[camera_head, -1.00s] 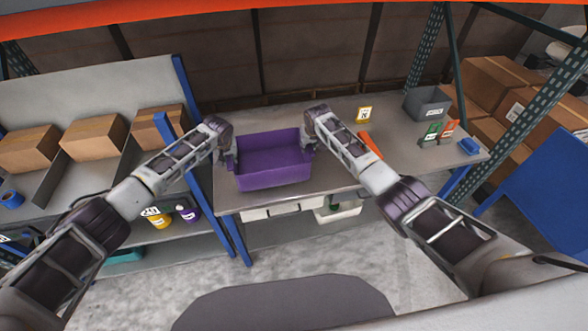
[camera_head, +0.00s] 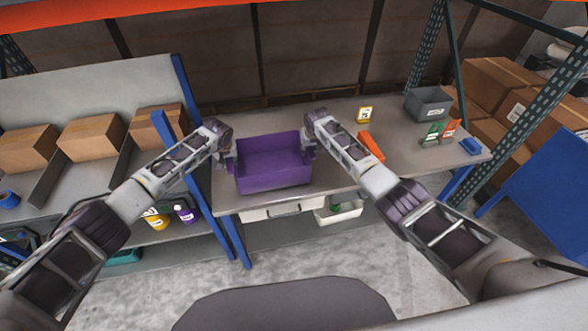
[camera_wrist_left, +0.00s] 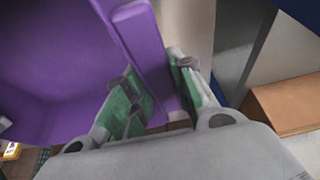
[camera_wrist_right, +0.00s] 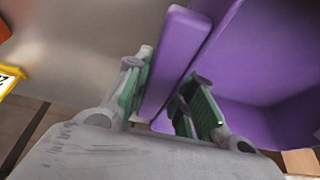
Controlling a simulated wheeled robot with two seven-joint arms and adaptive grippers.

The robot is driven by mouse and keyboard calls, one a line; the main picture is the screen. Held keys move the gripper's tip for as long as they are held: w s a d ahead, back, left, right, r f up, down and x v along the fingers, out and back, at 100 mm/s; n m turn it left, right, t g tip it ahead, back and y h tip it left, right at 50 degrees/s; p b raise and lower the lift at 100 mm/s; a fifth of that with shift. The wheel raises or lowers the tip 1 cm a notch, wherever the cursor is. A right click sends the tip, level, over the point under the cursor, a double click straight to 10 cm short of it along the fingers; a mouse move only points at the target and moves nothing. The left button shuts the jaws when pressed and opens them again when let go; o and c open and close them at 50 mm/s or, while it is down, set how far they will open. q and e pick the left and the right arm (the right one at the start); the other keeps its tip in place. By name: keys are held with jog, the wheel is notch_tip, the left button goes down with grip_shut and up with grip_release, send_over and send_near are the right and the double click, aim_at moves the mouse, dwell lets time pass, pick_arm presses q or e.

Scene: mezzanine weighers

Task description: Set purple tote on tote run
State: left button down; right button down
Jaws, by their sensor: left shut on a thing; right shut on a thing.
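The purple tote (camera_head: 272,176) is upright and empty, over the left part of the grey worktable; whether it touches the top I cannot tell. My left gripper (camera_head: 231,157) is shut on its left wall. In the left wrist view the green-padded fingers of the left gripper (camera_wrist_left: 160,95) pinch the tote's wall (camera_wrist_left: 140,40). My right gripper (camera_head: 309,145) is shut on the right wall. In the right wrist view the right gripper (camera_wrist_right: 157,97) has its fingers either side of the tote's wall (camera_wrist_right: 178,55). I cannot tell which surface is the tote run.
The worktable (camera_head: 340,120) holds a yellow-framed card (camera_head: 365,114), an orange object (camera_head: 370,146), a grey bin (camera_head: 428,103) and a blue item (camera_head: 470,146) to the right. Boxes (camera_head: 90,137) stand on a sloped rack at left, behind a blue post (camera_head: 180,165).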

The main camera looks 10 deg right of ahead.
pick_arm(q)
jog(key=shift+a+f+b, duration=0.15)
jog(key=shift+f+b, duration=0.35)
jog(key=shift+f, duration=0.05)
pick_arm(e)
jog(key=shift+d+f, duration=0.15)
jog(key=shift+f, duration=0.45)
pick_arm(q)
jog(key=c, duration=1.5)
grip_release()
pick_arm(e)
jog(key=c, duration=1.5)
grip_release()
pick_arm(q)
jog(key=o, duration=0.3)
pick_arm(e)
jog(key=o, duration=0.3)
jog(key=shift+r, duration=0.1)
pick_arm(q)
jog(key=shift+r, duration=0.15)
jog(key=shift+v, duration=5.9)
jog(key=shift+s, duration=0.1)
pick_arm(e)
jog(key=shift+s+r, duration=0.1)
jog(key=shift+v, duration=5.85)
